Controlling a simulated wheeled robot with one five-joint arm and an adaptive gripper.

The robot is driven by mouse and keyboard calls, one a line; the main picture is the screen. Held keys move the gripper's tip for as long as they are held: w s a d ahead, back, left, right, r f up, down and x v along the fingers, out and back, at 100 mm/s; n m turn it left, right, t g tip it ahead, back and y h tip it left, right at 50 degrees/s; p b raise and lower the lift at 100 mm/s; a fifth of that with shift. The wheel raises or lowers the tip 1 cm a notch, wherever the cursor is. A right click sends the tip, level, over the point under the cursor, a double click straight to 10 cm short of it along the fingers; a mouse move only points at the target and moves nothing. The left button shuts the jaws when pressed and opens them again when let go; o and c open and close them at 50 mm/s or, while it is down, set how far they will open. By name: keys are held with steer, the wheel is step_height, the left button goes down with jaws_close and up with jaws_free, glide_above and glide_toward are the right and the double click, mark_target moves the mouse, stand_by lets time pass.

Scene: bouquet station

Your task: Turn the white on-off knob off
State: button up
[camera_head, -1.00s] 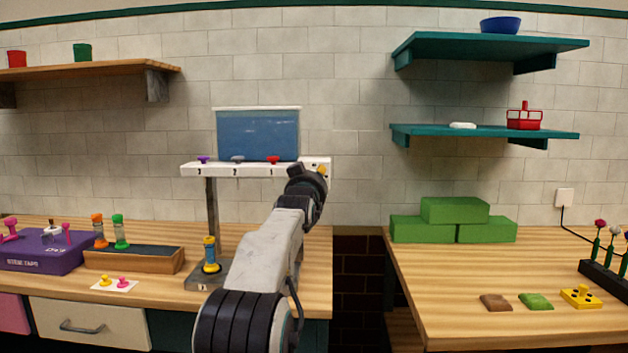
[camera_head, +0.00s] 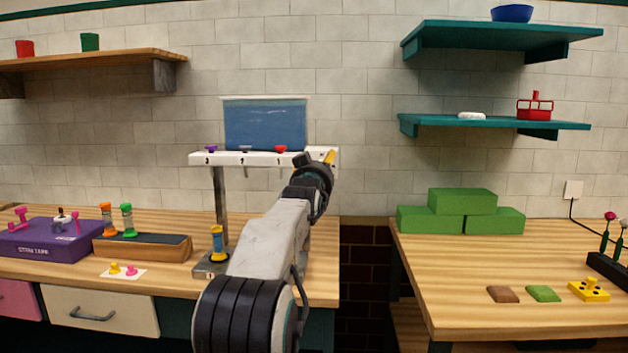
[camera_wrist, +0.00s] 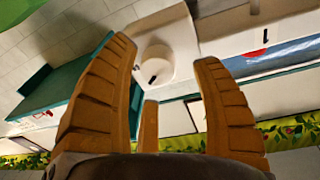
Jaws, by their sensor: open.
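The white round knob (camera_wrist: 156,66) shows in the wrist view on a white panel (camera_wrist: 180,32), with a short black mark on its face. My gripper (camera_wrist: 166,52) is open, its orange fingers spread with the knob seen between the tips. I cannot tell whether any finger touches it. In the head view my gripper (camera_head: 328,158) is at the right end of the white bar (camera_head: 225,159) on a post. There the knob is hidden behind my gripper.
A blue panel (camera_head: 265,125) stands above the bar, with purple, grey and red pieces along the bar. Teal shelves (camera_head: 490,122) are on the wall to the right. Green blocks (camera_head: 461,202) lie on the right table. A purple box (camera_head: 40,240) is at the left.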

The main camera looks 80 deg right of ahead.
steer(key=a, duration=1)
steer(key=shift+a+f, duration=0.25)
steer(key=shift+a, duration=0.1)
steer(key=shift+w, duration=0.1)
